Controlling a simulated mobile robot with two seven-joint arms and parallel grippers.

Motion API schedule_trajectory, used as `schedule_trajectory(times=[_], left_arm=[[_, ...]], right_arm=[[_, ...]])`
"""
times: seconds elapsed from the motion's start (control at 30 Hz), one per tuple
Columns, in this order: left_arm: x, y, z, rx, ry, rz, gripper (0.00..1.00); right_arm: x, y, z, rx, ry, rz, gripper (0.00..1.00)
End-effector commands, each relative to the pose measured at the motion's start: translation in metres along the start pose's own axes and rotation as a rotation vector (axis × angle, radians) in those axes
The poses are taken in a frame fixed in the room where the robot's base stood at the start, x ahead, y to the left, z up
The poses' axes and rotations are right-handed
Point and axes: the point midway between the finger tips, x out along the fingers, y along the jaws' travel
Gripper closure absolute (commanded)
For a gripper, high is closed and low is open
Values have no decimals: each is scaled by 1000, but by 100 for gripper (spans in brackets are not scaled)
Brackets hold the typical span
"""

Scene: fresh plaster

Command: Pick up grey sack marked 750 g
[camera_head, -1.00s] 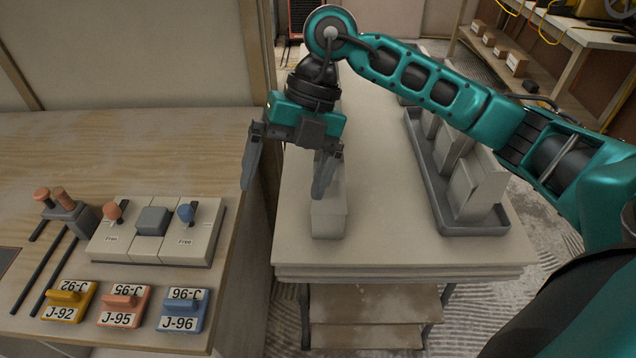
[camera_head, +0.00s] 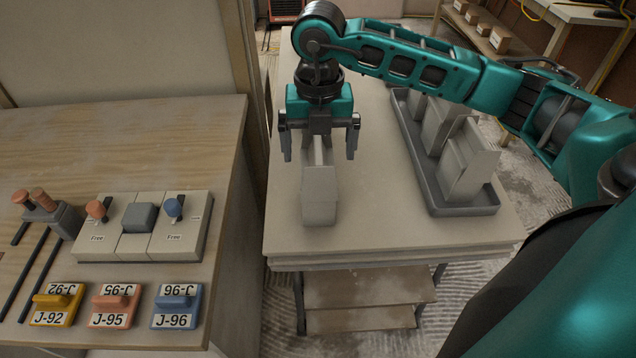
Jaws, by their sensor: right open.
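A pale grey sack (camera_head: 319,196) stands on the light-topped table (camera_head: 380,235), near its left side. No 750 g marking can be read on it from here. My right gripper (camera_head: 319,153) points down over the sack's far upper end, its two fingers spread wide, one to the left and one to the right of the sack. The fingers look apart from the sack; their exact height over the table is hard to tell. My left gripper is not in view.
A grey tray (camera_head: 462,210) with several pale sacks or blocks stands at the table's right. On the wooden bench (camera_head: 120,130) at left are a panel with levers (camera_head: 140,228), and yellow (camera_head: 57,304), orange (camera_head: 115,305) and blue (camera_head: 177,305) tagged blocks. The table's front is clear.

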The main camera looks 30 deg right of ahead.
Motion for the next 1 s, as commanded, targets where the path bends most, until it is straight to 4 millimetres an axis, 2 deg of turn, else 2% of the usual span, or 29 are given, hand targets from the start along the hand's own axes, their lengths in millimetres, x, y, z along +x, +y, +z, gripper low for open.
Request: schedule_trajectory(times=[0.1, 0.23, 0.53, 1.0], left_arm=[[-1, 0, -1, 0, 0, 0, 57], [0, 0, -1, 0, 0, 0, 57], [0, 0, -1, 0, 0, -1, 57], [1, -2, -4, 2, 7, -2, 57]], right_arm=[[20, 1, 1, 0, 4, -3, 0], [36, 1, 1, 0, 3, -2, 0], [40, 1, 1, -1, 1, 1, 0], [39, 1, 1, -1, 1, 1, 45]])
